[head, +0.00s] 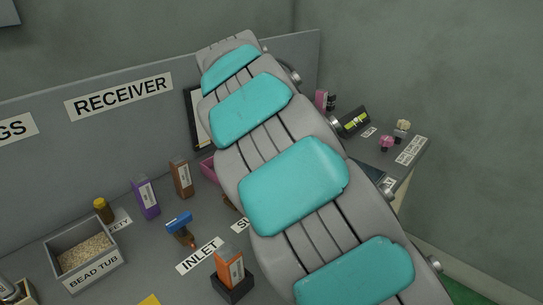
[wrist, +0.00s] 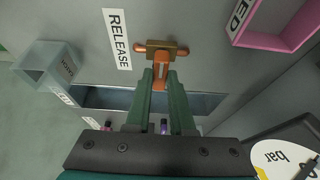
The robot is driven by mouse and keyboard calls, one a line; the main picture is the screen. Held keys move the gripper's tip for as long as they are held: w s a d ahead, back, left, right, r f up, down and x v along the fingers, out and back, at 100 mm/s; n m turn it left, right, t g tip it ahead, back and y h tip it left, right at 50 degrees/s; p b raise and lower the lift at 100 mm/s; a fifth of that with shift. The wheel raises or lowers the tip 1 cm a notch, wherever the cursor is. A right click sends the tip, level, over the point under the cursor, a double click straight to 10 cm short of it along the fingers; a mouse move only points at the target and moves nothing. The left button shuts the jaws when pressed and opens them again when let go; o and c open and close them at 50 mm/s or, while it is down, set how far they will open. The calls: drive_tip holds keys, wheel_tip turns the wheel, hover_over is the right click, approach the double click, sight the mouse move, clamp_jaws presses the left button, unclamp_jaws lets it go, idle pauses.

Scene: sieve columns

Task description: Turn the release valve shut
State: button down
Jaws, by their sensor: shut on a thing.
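The release valve shows in the wrist view beside the RELEASE label (wrist: 118,38). It has a brass body (wrist: 168,47) with copper-coloured ends and an orange handle (wrist: 162,58) that points down the picture, across the body. My gripper (wrist: 161,78) has its green fingers closed on the outer part of this handle, which hides part of it. In the head view my own arm covers the middle, and the release valve and my gripper are hidden behind it.
In the wrist view, a pink-walled tray (wrist: 277,45) is at upper right, a pale open box (wrist: 42,62) at left, and a "bar" gauge (wrist: 283,160) at lower right. The head view shows a blue-handled valve (head: 179,222) by INLET and the bead tub (head: 90,269).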

drive_tip(key=c, duration=0.8)
unclamp_jaws()
drive_tip(key=shift+v, duration=3.9)
drive_tip(key=shift+d, duration=0.1)
drive_tip(key=s+d+f+n+g+y, duration=0.1)
drive_tip(key=s+d+f+n+g, duration=0.15)
drive_tip(key=s+d, duration=1.15)
drive_tip(key=s+f+n, duration=0.2)
drive_tip(key=s+f, duration=0.3)
drive_tip(key=s, duration=0.3)
drive_tip(key=s+f+n+g+y, duration=0.1)
drive_tip(key=s+f, duration=0.3)
drive_tip(key=s, duration=0.4)
drive_tip(key=s+f+n+g+y, duration=0.1)
drive_tip(key=s+f+n, duration=0.2)
drive_tip(key=s+f, duration=0.2)
drive_tip(key=shift+s+d+f+n+g, duration=0.1)
drive_tip(key=shift+s, duration=0.55)
drive_tip(key=shift+s+d+f+n+g, duration=0.1)
drive_tip(key=shift+s+n, duration=0.05)
drive_tip(key=shift+s, duration=0.45)
drive_tip(key=shift+s+d+f+n+g, duration=0.1)
drive_tip(key=shift+s+d, duration=0.05)
drive_tip(key=shift+s, duration=0.5)
